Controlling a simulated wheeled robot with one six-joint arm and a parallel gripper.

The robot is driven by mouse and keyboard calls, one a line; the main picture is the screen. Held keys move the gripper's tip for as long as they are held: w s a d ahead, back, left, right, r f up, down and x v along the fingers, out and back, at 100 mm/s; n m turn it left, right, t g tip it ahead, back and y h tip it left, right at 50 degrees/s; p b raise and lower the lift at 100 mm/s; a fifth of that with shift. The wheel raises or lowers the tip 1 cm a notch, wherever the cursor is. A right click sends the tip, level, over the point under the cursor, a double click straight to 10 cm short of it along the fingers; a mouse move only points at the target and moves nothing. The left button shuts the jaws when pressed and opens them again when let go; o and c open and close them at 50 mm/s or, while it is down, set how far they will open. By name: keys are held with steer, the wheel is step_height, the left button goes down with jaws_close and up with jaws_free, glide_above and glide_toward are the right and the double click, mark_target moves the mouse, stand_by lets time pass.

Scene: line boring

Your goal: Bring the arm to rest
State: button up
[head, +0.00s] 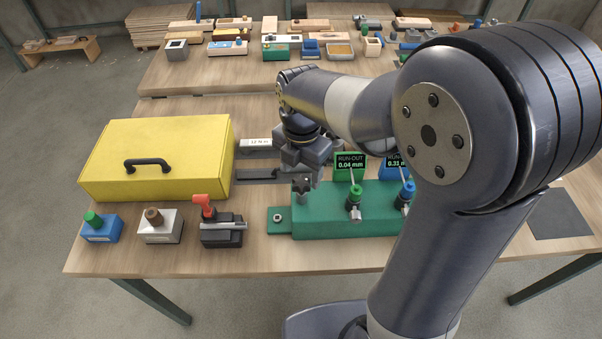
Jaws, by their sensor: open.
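My arm reaches in from the right and bends down over the table. My gripper (303,172) points down above the left part of the green fixture block (330,222). Its jaws are open, though the fingertips are hard to make out. A dark star-shaped knob (302,186) on a grey post stands right under the gripper; I cannot tell whether they touch. Nothing is seen held in the jaws. My upper arm hides the right end of the green block.
Left of my gripper are a grey piece labelled 12 N m (257,142), a dark flat bar (258,176) and a yellow case (160,160). Two run-out displays (350,162) stand behind the block. A red-handled clamp (222,232) is front left. A cluttered table (225,75) stands behind.

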mark_target(301, 181)
step_height(301, 181, up, 4)
steer(key=shift+r+p, duration=0.1)
steer(key=shift+p, duration=1.15)
steer(key=shift+f, duration=0.25)
step_height(301, 181, down, 8)
steer(key=b, duration=0.6)
steer(key=shift+r+b, duration=0.25)
steer(key=shift+b, duration=0.15)
steer(key=shift+r+m, duration=0.3)
steer(key=shift+m, duration=0.1)
steer(key=m, duration=0.6)
steer(key=shift+m, duration=0.4)
